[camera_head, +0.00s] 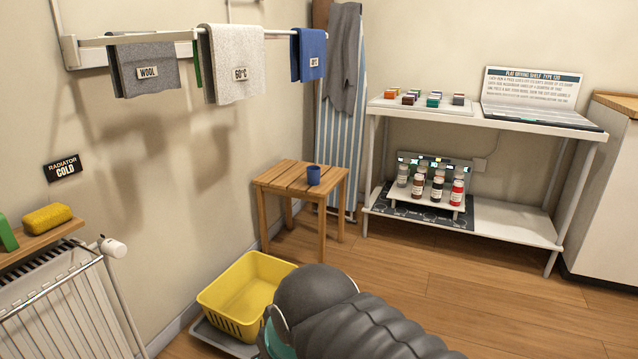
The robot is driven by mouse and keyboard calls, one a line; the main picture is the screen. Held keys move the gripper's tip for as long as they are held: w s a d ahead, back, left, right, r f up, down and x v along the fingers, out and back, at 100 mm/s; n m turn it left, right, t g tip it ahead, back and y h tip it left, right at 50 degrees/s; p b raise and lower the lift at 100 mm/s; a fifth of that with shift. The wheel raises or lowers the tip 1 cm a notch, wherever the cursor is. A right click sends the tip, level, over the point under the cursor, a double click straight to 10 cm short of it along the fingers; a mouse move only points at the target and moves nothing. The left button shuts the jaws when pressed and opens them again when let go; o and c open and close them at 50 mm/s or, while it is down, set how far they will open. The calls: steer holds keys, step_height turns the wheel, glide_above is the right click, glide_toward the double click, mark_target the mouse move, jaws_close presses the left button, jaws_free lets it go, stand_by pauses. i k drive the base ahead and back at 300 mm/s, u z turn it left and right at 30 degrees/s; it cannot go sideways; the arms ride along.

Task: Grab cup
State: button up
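A small dark blue cup (313,176) stands upright on a wooden slatted stool (284,177), near the right side of its top. Nothing touches the cup except the stool. A dark grey ribbed shape, which may be part of my arm, fills the bottom middle of the view, in front of the stool and apart from it. My gripper's fingers are not visible.
A white shelf (511,228) with small bottles (437,188) stands right. Cloths (236,60) hang from a wall rail. A radiator (58,308) is at left. Floor right of the stool is clear.

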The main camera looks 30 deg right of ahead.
mark_target(313, 173)
steer(key=z, duration=1.7)
steer(key=i, duration=2.5)
steer(key=u, duration=0.55)
